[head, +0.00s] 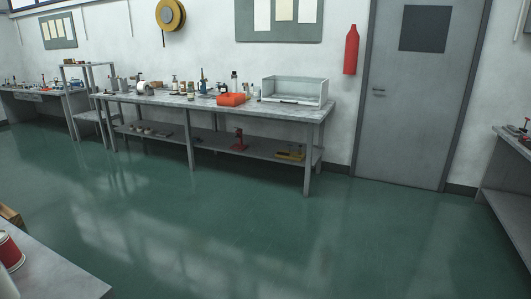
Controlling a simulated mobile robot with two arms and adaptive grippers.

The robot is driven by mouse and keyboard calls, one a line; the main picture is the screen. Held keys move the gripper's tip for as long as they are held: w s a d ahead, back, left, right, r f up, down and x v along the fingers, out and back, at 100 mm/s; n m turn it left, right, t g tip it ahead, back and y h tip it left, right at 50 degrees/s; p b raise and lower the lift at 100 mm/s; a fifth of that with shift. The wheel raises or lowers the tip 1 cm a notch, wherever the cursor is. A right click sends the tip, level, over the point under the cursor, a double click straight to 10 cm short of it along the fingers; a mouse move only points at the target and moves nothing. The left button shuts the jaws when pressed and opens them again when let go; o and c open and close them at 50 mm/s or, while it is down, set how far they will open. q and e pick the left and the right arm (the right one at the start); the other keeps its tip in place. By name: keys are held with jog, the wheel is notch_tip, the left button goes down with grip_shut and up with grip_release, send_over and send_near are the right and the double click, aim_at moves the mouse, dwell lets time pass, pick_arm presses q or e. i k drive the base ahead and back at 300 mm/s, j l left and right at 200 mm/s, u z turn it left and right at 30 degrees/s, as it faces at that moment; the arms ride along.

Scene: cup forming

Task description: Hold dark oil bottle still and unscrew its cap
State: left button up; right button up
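Neither of my grippers shows in the head view. Several small bottles and containers stand on the long grey workbench (295,109) across the room. One dark bottle (175,85) stands toward the left part of that bench, and another (234,81) stands near its middle. They are too small to tell which is the oil bottle or whether a cap is on it.
A red box (231,99) and a white open-fronted case (296,91) sit on the bench. Green floor (250,230) lies clear before it. A table corner (60,275) is at lower left, another bench (508,190) at right. A red extinguisher (351,50) hangs beside the door (410,110).

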aim_at(190, 91)
jog(key=i+l+z, duration=0.1)
jog(key=i, duration=0.7)
jog(key=i+l+z, duration=0.15)
jog(key=i, duration=0.65)
jog(key=i+j+u, duration=0.3)
jog(key=i+u, duration=0.15)
jog(key=i, duration=0.2)
jog(key=i+u, duration=0.45)
jog(key=i, duration=0.2)
jog(key=i+l+u, duration=0.15)
jog(key=i+u, duration=0.3)
jog(key=i, duration=0.2)
jog(key=i+u, duration=0.15)
jog(key=i, duration=0.75)
jog(key=i+u, duration=0.1)
jog(key=i, duration=0.75)
jog(key=i+l+u, duration=0.15)
jog(key=i, duration=0.75)
jog(key=i+j+z, duration=0.1)
jog(key=i+z, duration=0.2)
jog(key=i, duration=0.3)
jog(key=i+j+z, duration=0.25)
jog(key=i, duration=0.3)
jog(key=i+j+z, duration=0.3)
jog(key=i, duration=0.25)
jog(key=i+j+z, duration=0.3)
jog(key=i+j, duration=0.2)
